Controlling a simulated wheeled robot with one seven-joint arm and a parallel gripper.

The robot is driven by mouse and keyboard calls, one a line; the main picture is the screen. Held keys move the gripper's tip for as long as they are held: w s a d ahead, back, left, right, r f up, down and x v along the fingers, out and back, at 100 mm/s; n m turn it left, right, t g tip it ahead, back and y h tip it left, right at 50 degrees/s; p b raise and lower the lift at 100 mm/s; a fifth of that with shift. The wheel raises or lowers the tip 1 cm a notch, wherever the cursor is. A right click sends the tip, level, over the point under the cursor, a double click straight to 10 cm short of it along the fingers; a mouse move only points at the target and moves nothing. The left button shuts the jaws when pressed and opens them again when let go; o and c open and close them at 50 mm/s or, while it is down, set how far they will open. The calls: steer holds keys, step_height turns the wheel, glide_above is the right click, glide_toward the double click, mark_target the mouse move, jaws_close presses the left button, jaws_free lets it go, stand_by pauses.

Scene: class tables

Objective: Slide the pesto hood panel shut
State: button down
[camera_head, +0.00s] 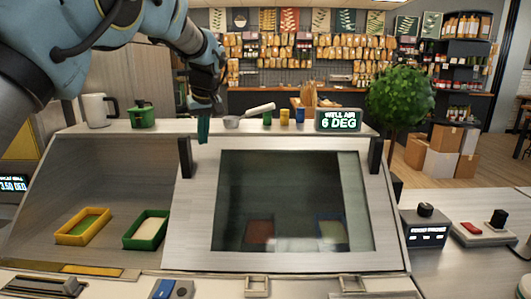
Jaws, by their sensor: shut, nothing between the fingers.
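The hood panel (199,215) is a grey-framed sheet with a large dark glass window. It covers the right part of the hood, and the left part stands open. A black upright handle (185,157) is at its upper left edge, and another black handle (375,156) is at its upper right. My gripper (203,130) comes down from the upper left and is shut and empty. Its fingertips appear just above and right of the left handle; I cannot tell whether they touch it.
In the open left bay sit a yellow tray (70,237) with green contents and a green tray (134,240) with pale contents.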

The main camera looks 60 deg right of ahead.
step_height(320, 180, up, 7)
steer(key=s+p, duration=0.1)
steer(key=p, duration=0.1)
steer(key=shift+d+p, duration=0.35)
stand_by(0.6)
stand_by(0.4)
